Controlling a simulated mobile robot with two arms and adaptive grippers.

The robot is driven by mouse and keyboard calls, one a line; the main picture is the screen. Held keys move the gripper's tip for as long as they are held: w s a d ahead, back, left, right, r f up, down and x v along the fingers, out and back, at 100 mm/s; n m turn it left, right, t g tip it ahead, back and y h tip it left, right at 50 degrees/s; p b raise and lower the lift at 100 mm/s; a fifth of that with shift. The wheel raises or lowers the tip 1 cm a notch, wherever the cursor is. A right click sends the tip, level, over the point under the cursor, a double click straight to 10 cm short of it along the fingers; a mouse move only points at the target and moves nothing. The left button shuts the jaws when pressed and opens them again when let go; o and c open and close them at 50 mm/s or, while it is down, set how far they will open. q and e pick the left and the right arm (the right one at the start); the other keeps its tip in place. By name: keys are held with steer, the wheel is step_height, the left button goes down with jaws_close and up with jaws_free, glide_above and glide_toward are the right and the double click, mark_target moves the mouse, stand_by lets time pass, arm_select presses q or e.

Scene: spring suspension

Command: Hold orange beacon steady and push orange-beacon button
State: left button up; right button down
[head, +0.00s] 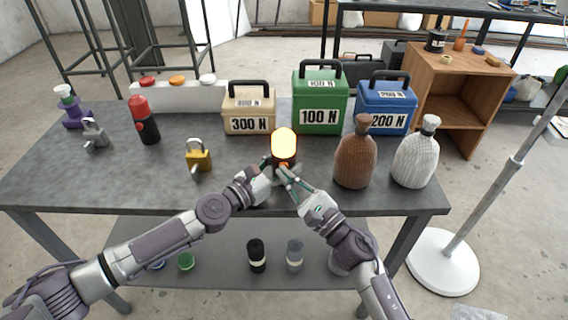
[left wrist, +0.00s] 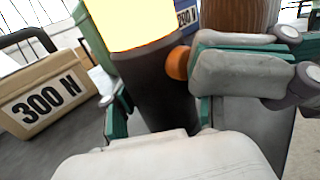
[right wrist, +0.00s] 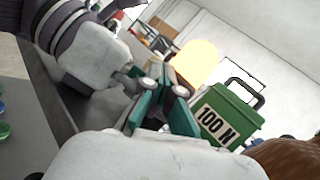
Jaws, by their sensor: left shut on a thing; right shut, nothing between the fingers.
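The orange beacon (head: 284,142) stands upright near the table's front edge, its dome glowing bright yellow-orange over a dark base. Its glowing dome also fills the top of the left wrist view (left wrist: 130,22) and shows in the right wrist view (right wrist: 197,62). My left gripper (head: 270,172) is shut around the dark base (left wrist: 155,90). A round orange button (left wrist: 178,62) sticks out from the side of the base. My right gripper (head: 285,172) is shut and empty, its fingertips right at the button; they appear to touch it.
Brown (head: 355,155) and white (head: 416,155) bottles stand right of the beacon. Cases marked 300 N (head: 249,112), 100 N (head: 320,100) and 200 N (head: 386,108) stand behind. A yellow padlock (head: 199,157) and a red-topped bottle (head: 144,122) are left.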

stand_by(0.4)
steer(key=shift+s, duration=0.45)
steer(key=s, duration=0.6)
stand_by(0.5)
arm_select(q)
steer(key=o, duration=1.4)
steer(key=shift+c, duration=0.2)
